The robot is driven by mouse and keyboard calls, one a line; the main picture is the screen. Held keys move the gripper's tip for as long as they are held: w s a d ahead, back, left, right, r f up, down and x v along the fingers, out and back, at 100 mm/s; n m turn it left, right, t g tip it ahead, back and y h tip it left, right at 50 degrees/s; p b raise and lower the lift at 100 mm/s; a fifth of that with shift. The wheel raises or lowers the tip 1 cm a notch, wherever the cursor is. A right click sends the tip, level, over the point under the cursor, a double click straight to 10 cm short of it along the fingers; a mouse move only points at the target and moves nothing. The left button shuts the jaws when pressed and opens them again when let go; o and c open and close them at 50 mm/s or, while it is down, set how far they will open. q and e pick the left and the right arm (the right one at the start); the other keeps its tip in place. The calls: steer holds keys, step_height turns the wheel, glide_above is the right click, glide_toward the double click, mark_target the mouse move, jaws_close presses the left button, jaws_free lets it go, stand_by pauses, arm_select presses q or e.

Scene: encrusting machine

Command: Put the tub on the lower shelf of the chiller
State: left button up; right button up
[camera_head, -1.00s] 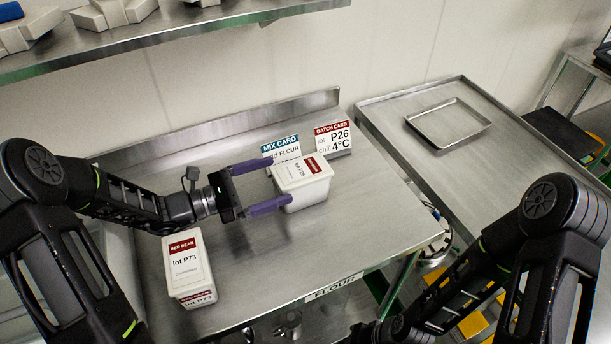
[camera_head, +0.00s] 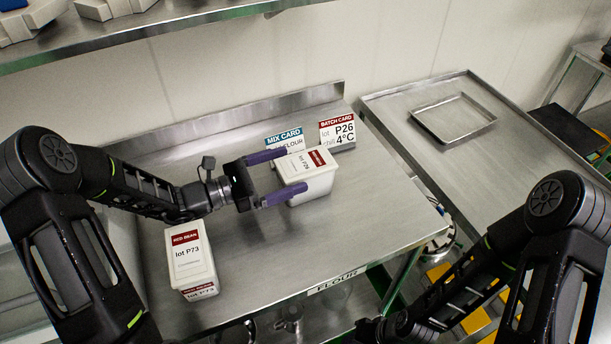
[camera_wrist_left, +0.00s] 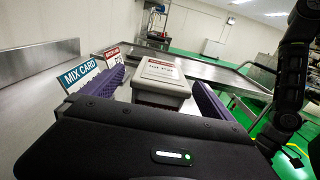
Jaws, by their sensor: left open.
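A white lidded tub (camera_head: 318,187) with a red-topped lot label stands upright on the steel table; the last digit of its lot number is hard to read. My left gripper (camera_head: 294,171) is open, its purple fingers reaching along two sides of this tub. In the left wrist view the tub (camera_wrist_left: 162,84) sits between the spread fingers (camera_wrist_left: 160,100), and I cannot tell whether they touch it. A second tub (camera_head: 188,255), labelled red bean lot P73, stands nearer on the table. My right arm shows at lower right, its gripper out of sight. I see no chiller.
A mix card (camera_head: 284,139) and a batch card (camera_head: 337,131) reading P26, 4°C stand behind the tub. A steel table (camera_head: 400,99) with an empty tray (camera_head: 418,122) is at right. A shelf (camera_head: 120,33) overhangs the back left. The table's front right is clear.

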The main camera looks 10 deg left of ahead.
mark_target(306, 162)
arm_select(q)
steer(key=x, duration=0.5)
steer(key=shift+d+b, duration=0.1)
steer(key=shift+b, duration=0.3)
steer(key=shift+r, duration=0.1)
steer(key=shift+c, duration=0.4)
jaws_close()
steer(key=shift+r, duration=0.1)
stand_by(0.5)
